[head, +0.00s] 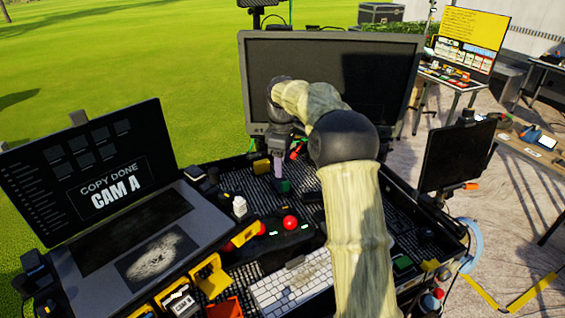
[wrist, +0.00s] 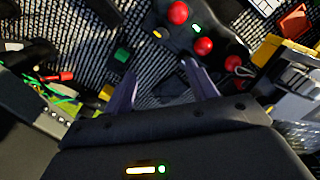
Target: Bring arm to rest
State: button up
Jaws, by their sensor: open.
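My gripper (head: 279,170) points down over the ribbed cart top (head: 262,188), in front of the large monitor (head: 335,62). My cream arm reaches forward across the cart to it. In the wrist view my gripper (wrist: 163,84) has its two purple fingers spread apart with nothing between them. The fingertips are near a black control box (wrist: 190,40) with red ball knobs. A small green block (wrist: 122,55) lies near the left finger. I cannot tell how high the fingertips are above the cart top.
A laptop (head: 110,185) reading "COPY DONE CAM A" stands at left. A white keyboard (head: 290,285), yellow holders (head: 210,275) and a red-knobbed box (head: 282,240) crowd the front. A smaller monitor (head: 457,155) stands at right. Red and green cables (wrist: 55,85) lie left of my gripper.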

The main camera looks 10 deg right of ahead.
dwell(0.3)
jog(key=s+f+m+t, duration=0.1)
jog(key=s+m, duration=0.3)
jog(key=s, duration=0.6)
jog(key=s+f+m, duration=0.4)
jog(key=s, duration=0.6)
jog(key=s+f+m+t, duration=0.1)
jog(key=s+m, duration=0.3)
jog(key=s, duration=0.6)
jog(key=shift+f+t, duration=0.3)
jog(key=shift+f, duration=0.6)
jog(key=shift+s+d, duration=0.1)
